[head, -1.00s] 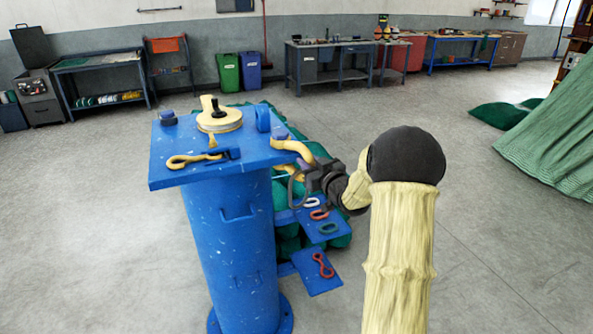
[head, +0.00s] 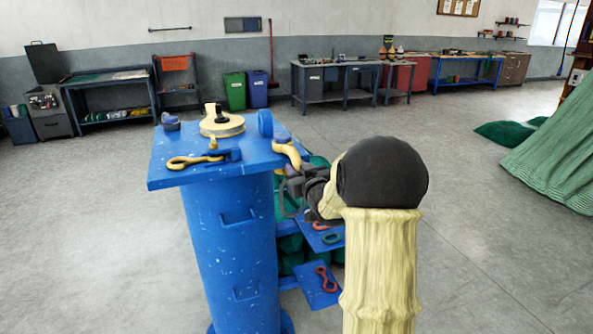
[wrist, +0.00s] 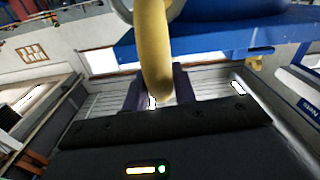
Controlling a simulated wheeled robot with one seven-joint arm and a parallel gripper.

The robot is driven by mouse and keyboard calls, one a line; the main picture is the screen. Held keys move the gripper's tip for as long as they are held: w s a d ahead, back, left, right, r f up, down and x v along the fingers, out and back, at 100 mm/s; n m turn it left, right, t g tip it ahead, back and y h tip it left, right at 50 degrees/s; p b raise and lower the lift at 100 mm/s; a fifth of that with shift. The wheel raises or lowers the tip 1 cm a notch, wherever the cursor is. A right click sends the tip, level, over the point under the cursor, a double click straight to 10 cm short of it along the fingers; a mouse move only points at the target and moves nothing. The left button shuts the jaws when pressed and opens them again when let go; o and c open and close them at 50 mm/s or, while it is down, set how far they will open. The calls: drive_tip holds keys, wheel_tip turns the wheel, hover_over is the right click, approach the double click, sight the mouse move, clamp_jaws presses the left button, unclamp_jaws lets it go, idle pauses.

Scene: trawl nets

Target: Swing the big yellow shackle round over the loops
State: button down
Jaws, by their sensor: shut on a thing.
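The big yellow shackle (head: 289,152) is at the right edge of the blue post's top plate (head: 170,172). In the wrist view its thick curved yellow bar (wrist: 155,50) comes down between two dark purple fingers. My gripper (head: 290,173) is shut on that bar, just right of the plate; in the wrist view the fingers (wrist: 157,88) stand on either side of it. Below are small coloured loops on blue shelves: a red one (head: 320,226), a green one (head: 331,239) and a red double one (head: 326,280). My arm hides part of the upper shelf.
A cream disc with a dark pin (head: 222,125), a blue lug (head: 265,123) and a yellow hook (head: 190,162) sit on the plate. Green netting (head: 290,243) lies behind the post. Benches line the far wall.

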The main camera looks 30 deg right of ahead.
drive_tip(key=shift+w+a+r, duration=0.1)
drive_tip(key=shift+a, duration=0.15)
drive_tip(key=c, duration=1.2)
unclamp_jaws()
drive_tip(key=shift+o, duration=0.2)
drive_tip(key=shift+d, duration=0.15)
drive_tip(key=shift+s, duration=0.4)
drive_tip(key=s+a+b, duration=0.1)
drive_tip(key=s+b, duration=0.2)
drive_tip(key=s, duration=1.3)
drive_tip(key=shift+s, duration=0.3)
drive_tip(key=shift+a, duration=0.15)
